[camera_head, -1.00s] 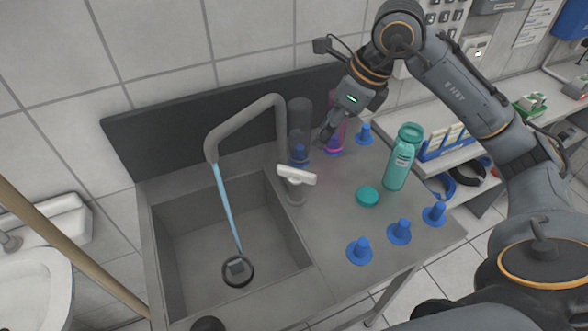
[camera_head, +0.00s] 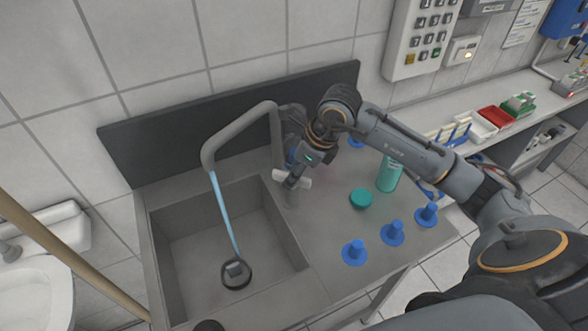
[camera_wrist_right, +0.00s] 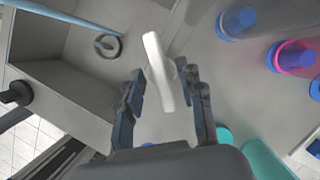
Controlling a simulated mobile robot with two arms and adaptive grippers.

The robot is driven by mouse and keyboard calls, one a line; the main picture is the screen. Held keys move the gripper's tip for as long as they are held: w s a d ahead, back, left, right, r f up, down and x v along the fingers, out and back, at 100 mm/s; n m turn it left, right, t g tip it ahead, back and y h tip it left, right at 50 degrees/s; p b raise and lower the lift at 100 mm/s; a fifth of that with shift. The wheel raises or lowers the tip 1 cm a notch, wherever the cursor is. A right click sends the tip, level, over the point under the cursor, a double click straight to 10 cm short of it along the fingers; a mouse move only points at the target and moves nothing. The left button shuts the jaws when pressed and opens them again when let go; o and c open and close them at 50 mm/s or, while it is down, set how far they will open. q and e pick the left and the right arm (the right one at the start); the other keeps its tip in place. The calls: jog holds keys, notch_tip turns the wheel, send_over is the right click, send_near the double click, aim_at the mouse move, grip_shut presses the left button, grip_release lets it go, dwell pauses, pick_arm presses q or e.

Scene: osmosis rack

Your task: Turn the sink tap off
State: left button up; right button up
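The grey sink tap (camera_head: 235,122) arches over the basin. A blue water stream (camera_head: 224,212) runs from its spout to the drain (camera_head: 237,273). The tap's white lever (camera_head: 303,181) stands at the basin's right edge. My right gripper (camera_head: 291,178) is at the lever, coming from above and behind. In the right wrist view the lever (camera_wrist_right: 157,70) lies between the two spread fingers of the open gripper (camera_wrist_right: 163,88). A gap shows on both sides; contact cannot be told. My left gripper is not in view.
A teal bottle (camera_head: 388,173) and its teal cap (camera_head: 361,198) are on the counter right of the lever. Several blue stands, such as this one (camera_head: 355,252), line the front right. A dark backsplash (camera_head: 160,149) rises behind. The wooden pole (camera_head: 72,250) is at left.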

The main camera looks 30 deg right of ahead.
jog(key=shift+w+f, duration=0.1)
grip_shut()
dwell(0.3)
jog(key=shift+f+n+b, duration=0.2)
jog(key=shift+n+b, duration=0.5)
jog(key=shift+b, duration=0.35)
jog(key=n+g+y+b, duration=0.1)
jog(key=n+b, duration=0.1)
jog(key=shift+b, duration=0.3)
jog(key=n+g+b, duration=0.1)
jog(key=n+b, duration=0.1)
jog(key=n, duration=0.1)
jog(key=shift+w+n+y, duration=0.1)
jog(key=shift+n+y, duration=0.2)
jog(key=shift+r+n+g+b, duration=0.1)
jog(key=shift+n+g+b, duration=0.5)
jog(key=shift+n+b, duration=0.35)
jog(key=shift+n, duration=0.25)
